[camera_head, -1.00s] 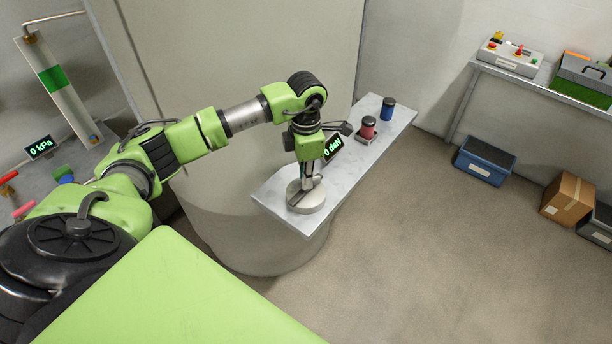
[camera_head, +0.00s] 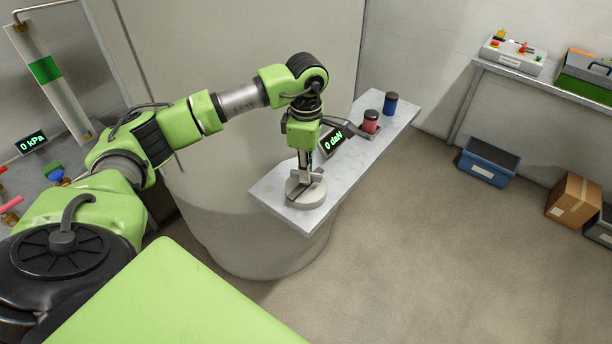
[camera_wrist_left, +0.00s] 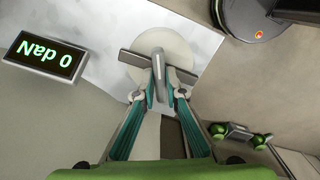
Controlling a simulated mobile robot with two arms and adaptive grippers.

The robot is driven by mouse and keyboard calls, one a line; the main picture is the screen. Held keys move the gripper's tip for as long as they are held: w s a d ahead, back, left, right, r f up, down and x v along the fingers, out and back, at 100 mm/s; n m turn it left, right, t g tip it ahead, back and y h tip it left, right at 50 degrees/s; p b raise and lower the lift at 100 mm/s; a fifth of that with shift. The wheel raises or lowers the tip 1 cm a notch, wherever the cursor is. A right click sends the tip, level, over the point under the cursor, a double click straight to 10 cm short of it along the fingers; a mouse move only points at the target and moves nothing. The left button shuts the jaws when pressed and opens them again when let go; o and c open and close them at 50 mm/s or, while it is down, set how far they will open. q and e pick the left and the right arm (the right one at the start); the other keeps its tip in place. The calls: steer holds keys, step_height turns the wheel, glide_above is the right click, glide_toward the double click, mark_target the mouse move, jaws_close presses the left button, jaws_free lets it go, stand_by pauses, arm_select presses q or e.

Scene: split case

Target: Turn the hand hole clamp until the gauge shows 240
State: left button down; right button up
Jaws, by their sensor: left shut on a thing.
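The hand hole clamp (camera_head: 306,194) is a pale round disc with a grey crossbar and an upright handle, at the near end of a grey shelf. In the left wrist view the clamp's disc (camera_wrist_left: 183,46) lies straight ahead, with the handle standing between my fingertips. My left gripper (camera_head: 305,168) points down over the clamp and is shut on its handle; its fingers (camera_wrist_left: 158,88) close from both sides. The gauge (camera_head: 333,141) behind the clamp reads 0 daN. It also shows upside down in the left wrist view (camera_wrist_left: 45,56). My right gripper is not in view.
A red jar (camera_head: 370,121) and a blue jar (camera_head: 390,103) stand further along the shelf (camera_head: 268,191). Another display (camera_head: 31,142) at left reads 0 kPa. A blue crate (camera_head: 487,162) and a cardboard box (camera_head: 573,199) sit on the open floor at right.

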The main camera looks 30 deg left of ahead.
arm_select(q)
steer(key=shift+m+b, duration=0.8)
steer(key=shift+m, duration=0.4)
steer(key=shift+w+r, duration=0.1)
steer(key=c, duration=2.1)
jaws_free()
step_height(320, 180, up, 12)
